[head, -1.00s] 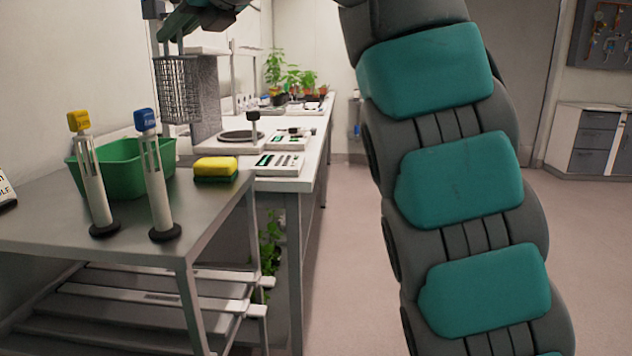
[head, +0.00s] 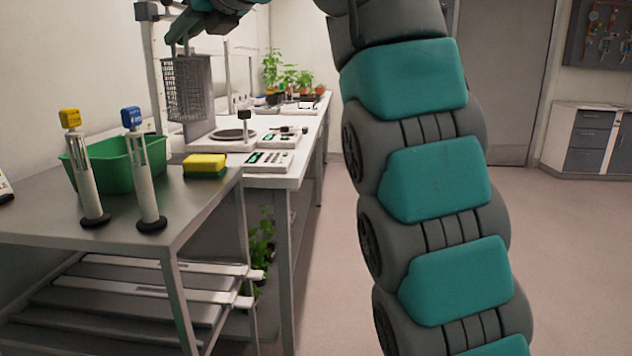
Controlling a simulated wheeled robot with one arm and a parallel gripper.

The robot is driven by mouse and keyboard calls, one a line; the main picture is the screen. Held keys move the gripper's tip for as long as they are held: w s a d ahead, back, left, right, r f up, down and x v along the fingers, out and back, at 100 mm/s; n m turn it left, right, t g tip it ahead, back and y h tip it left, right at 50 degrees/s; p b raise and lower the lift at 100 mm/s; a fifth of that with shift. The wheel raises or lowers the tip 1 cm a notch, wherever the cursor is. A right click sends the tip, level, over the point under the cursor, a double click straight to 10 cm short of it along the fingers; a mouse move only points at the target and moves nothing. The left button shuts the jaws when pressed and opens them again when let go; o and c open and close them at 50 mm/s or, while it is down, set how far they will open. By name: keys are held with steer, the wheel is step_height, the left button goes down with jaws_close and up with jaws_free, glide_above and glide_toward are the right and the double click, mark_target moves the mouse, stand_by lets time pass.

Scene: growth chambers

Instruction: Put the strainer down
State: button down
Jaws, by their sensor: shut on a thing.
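The strainer (head: 188,90) is a grey wire-mesh basket in the upper left of the head view. It hangs upright in the air, beyond the green tub. My gripper (head: 181,36) is above it at the top of the picture, shut on its upper part. The exact grip is small and partly hidden by my wrist. The strainer's lower end appears clear of the metal table (head: 205,205) and in front of a grey panel (head: 201,128).
On the metal table stand a green tub (head: 108,168), a yellow-capped holder (head: 87,180), a blue-capped holder (head: 147,185) and a yellow sponge (head: 205,162). The white bench (head: 300,172) beyond carries instruments (head: 268,161) and potted plants (head: 288,75). Open floor lies at right.

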steer(key=w, duration=0.2)
steer(key=w+f, duration=0.1)
steer(key=shift+w+d+f+m+t, duration=0.15)
steer(key=shift+w+m+t, duration=0.15)
steer(key=shift+w, duration=0.05)
stand_by(0.5)
steer(key=shift+w+f+h, duration=0.15)
steer(key=shift+w+h, duration=0.1)
steer(key=shift+h, duration=0.15)
steer(key=shift+w+d, duration=0.1)
steer(key=shift+w, duration=0.05)
steer(key=shift+w+d, duration=0.1)
steer(key=shift+w, duration=0.15)
steer(key=shift+w+m+t, duration=0.3)
